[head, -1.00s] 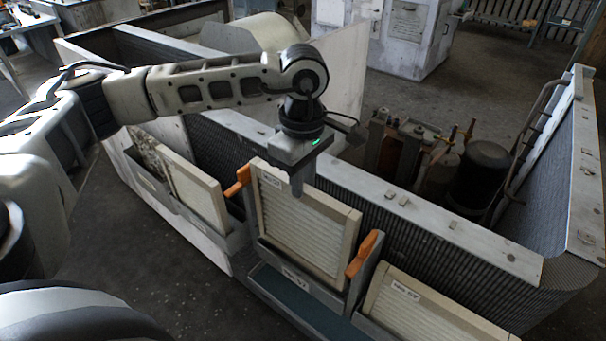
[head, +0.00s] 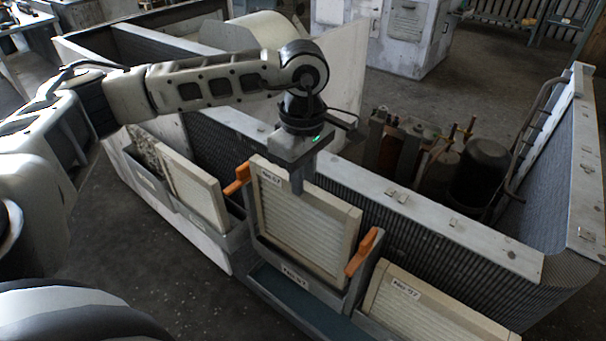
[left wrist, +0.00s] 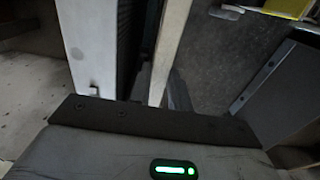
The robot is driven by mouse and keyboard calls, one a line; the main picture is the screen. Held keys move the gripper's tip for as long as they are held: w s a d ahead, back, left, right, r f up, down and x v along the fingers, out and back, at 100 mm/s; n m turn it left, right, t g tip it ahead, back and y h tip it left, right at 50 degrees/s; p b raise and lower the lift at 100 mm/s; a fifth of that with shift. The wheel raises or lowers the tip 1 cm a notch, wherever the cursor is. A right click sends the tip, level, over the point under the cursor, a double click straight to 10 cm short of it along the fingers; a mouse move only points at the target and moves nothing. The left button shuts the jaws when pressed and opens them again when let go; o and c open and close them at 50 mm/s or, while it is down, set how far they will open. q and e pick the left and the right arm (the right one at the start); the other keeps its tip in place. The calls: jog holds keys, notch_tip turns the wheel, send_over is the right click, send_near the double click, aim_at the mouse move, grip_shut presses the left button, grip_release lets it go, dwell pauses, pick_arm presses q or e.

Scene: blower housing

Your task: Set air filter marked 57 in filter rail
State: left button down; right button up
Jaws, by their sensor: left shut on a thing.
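A pale pleated air filter (head: 300,228) in a beige frame stands in the middle filter rail (head: 305,284), between its two side posts. A small label near its upper left corner seems to read 57, as does the label on the rail front. Orange latches sit at the rail's left (head: 237,180) and right (head: 362,252). My left gripper (head: 297,186) points down at the filter's top edge and is shut on it. Its finger covers part of the upper face. In the left wrist view a pale edge (left wrist: 172,45) runs up from the gripper body. My right gripper is not in view.
Another filter (head: 193,190) stands in a rail at left, and a labelled one (head: 430,310) at lower right. A grey metal housing wall (head: 425,212) runs close behind the rails. A dark cylinder (head: 481,172) stands behind it.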

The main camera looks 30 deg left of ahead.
aim_at(303, 199)
pick_arm(q)
jog(key=shift+f, duration=0.1)
dwell(0.6)
jog(key=shift+f+b, duration=0.2)
jog(key=shift+b, duration=0.2)
jog(key=shift+f+b, duration=1)
jog(key=shift+f, duration=0.05)
jog(key=shift+f+b, duration=1.3)
jog(key=shift+f, duration=0.15)
